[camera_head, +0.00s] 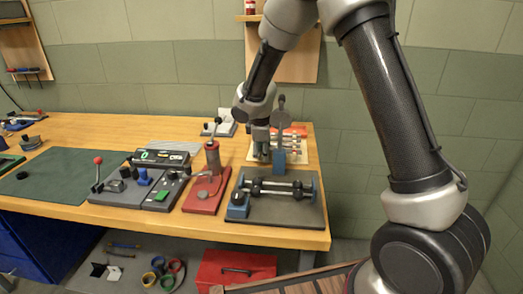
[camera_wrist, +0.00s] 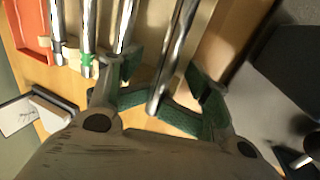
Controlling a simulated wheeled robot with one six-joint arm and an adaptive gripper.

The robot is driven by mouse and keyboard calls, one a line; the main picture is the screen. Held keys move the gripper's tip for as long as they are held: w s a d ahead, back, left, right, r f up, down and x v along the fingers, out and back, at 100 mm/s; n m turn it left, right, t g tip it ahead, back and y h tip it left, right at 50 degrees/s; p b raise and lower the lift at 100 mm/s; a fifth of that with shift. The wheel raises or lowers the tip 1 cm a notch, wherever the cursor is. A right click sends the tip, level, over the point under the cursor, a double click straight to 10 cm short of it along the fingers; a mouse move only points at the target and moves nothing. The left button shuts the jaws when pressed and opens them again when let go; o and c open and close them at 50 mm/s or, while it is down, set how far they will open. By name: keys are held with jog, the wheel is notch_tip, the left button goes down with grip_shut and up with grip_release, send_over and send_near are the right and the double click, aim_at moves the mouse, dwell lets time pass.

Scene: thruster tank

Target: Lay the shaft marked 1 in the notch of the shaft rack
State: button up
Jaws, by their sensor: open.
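Several silver shafts lie side by side in the wrist view: one at the far left (camera_wrist: 57,25), one with a green band (camera_wrist: 86,40), one left of my fingers (camera_wrist: 124,25), and one longer-looking shaft (camera_wrist: 175,62) between my fingers. My gripper (camera_wrist: 165,72) is open, with a green-padded finger on either side of that last shaft; I cannot tell whether either touches it. No number mark is readable. In the head view my gripper (camera_head: 262,153) is low at the beige board (camera_head: 255,145) at the back right of the bench. I cannot make out the rack's notch.
A blue upright stand (camera_head: 281,158) is close right of my gripper. A red base (camera_head: 200,198) with a lever press stands left. A green mat (camera_head: 50,178) has bare room.

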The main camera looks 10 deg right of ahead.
jog(key=v, duration=0.7)
jog(key=shift+r, duration=0.35)
jog(key=shift+s, duration=0.1)
